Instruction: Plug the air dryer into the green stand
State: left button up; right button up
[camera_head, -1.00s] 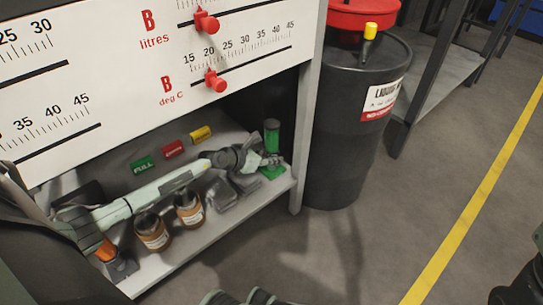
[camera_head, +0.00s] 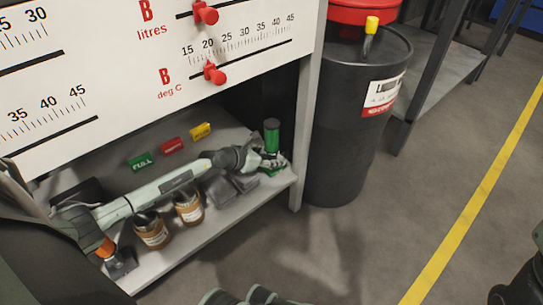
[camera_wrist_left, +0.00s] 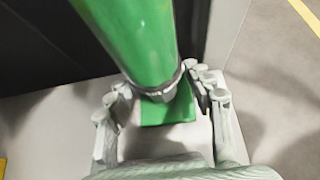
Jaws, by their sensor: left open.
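The air dryer, a green cylinder (camera_head: 271,131) with a dark collar at its lower end, stands upright at the right end of the low shelf. In the left wrist view its body (camera_wrist_left: 136,38) rises from the green stand (camera_wrist_left: 178,112), a flat green block. In the head view the gripper mostly covers the stand. My left gripper (camera_head: 270,160) is open low at the dryer. In the left wrist view its fingers (camera_wrist_left: 161,103) lie on both sides of the collar; I cannot tell whether they touch it. Whether the dryer is seated in the stand is hidden. My right gripper is not identifiable.
Two brown-and-white jars (camera_head: 188,207) stand near the shelf's front edge. Green, red (camera_head: 172,146) and yellow labels lie behind my forearm. A white panel with red sliders overhangs the shelf. A metal post and a black drum (camera_head: 340,150) stand to the right.

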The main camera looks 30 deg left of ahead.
pick_arm(q)
jog(key=shift+s, duration=0.1)
jog(key=shift+s+r, duration=0.1)
jog(key=shift+s, duration=0.1)
jog(key=v, duration=0.7)
dwell(0.3)
